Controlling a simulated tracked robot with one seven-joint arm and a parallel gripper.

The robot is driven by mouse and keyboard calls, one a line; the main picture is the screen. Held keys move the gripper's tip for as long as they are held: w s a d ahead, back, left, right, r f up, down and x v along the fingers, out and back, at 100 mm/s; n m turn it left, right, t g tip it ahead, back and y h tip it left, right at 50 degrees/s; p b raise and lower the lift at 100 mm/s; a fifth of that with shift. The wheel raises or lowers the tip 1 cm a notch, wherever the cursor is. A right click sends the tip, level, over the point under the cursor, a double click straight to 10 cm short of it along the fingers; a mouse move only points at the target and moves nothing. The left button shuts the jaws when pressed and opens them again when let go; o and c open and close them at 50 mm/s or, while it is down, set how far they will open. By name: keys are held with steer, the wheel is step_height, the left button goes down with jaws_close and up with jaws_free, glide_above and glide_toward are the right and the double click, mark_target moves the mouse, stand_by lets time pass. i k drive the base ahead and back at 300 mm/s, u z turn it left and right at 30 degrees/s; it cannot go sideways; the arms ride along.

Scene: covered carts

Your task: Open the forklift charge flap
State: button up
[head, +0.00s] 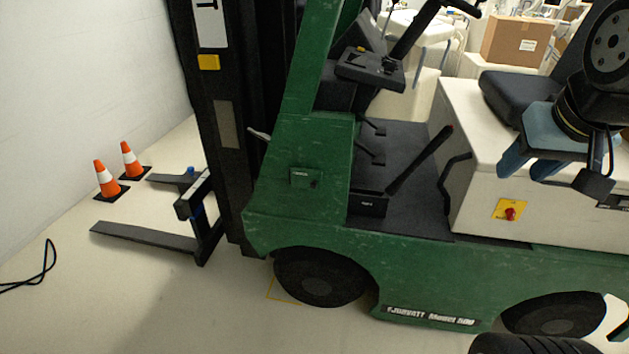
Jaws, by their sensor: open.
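The green forklift (420,268) stands side-on across the middle and right of the head view. A small green flap (304,177) with a pale label and a dark spot at its right lies flat against the front side panel, left of the foot well. It looks closed. My gripper (528,168) hangs at the right, in front of the cream body and black seat. Its blue fingers are apart with nothing seen between them. It is well to the right of the flap and not touching it.
Black forks (150,237) reach left along the floor near two orange cones (107,178). A black lever (420,160) rises beside the foot well. A red knob (510,214) sits on the cream side. A cable (35,275) lies at far left.

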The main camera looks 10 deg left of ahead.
mark_target(299, 178)
steer(key=z, duration=0.05)
steer(key=i, duration=1)
steer(key=u, duration=0.1)
